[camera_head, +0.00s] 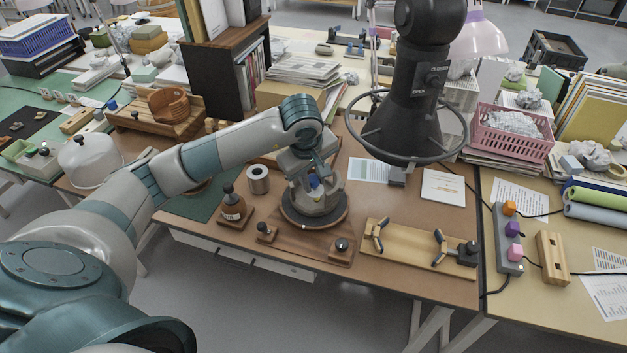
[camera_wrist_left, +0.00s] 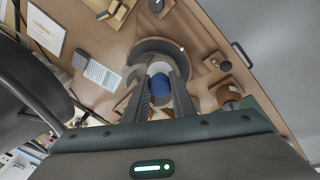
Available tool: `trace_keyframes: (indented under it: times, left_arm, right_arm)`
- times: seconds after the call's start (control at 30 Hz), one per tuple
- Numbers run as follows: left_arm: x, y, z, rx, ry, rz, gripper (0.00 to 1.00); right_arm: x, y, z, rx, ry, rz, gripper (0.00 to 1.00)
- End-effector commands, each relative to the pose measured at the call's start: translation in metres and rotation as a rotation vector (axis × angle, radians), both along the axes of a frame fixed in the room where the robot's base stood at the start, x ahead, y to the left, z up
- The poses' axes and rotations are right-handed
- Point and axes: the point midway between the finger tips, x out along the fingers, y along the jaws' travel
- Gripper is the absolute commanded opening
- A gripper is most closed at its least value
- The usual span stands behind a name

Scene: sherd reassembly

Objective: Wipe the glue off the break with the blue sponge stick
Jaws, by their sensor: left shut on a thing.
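My left gripper (camera_head: 314,178) is over the grey broken vessel (camera_head: 318,203), which stands on a dark round turntable (camera_head: 305,222) on the brown table. In the left wrist view, my left gripper (camera_wrist_left: 161,92) has its two fingers close together around the blue sponge stick (camera_wrist_left: 160,84); its round blue part shows between them. The grey vessel (camera_wrist_left: 137,72) lies just beyond the fingers. The break and any glue are hidden or too small to make out, and I cannot tell whether the sponge touches the vessel. My right gripper is out of view.
A black hood with a ring (camera_head: 410,125) hangs right of my left arm. A wooden board with clamps (camera_head: 408,250) lies to the right. Small wooden blocks stand in front.

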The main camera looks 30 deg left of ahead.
Motion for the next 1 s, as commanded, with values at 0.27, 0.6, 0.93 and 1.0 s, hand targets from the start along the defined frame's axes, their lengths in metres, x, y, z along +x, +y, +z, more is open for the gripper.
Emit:
trace_keyframes:
  times: [0.27,0.6,0.93,1.0]
  left_arm:
    - [-0.002,0.000,0.012,0.001,-0.001,0.001,0.10]
    - [-0.005,-0.001,0.023,0.000,-0.001,0.000,0.10]
    - [-0.005,-0.001,0.024,0.000,0.000,0.000,0.10]
    - [-0.005,-0.001,0.024,0.000,0.000,0.000,0.10]
  right_arm:
    - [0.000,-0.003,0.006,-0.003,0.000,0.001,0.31]
    - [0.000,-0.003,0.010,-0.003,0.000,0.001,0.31]
    - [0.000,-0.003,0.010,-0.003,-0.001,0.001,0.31]
    - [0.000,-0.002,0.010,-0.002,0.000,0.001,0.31]
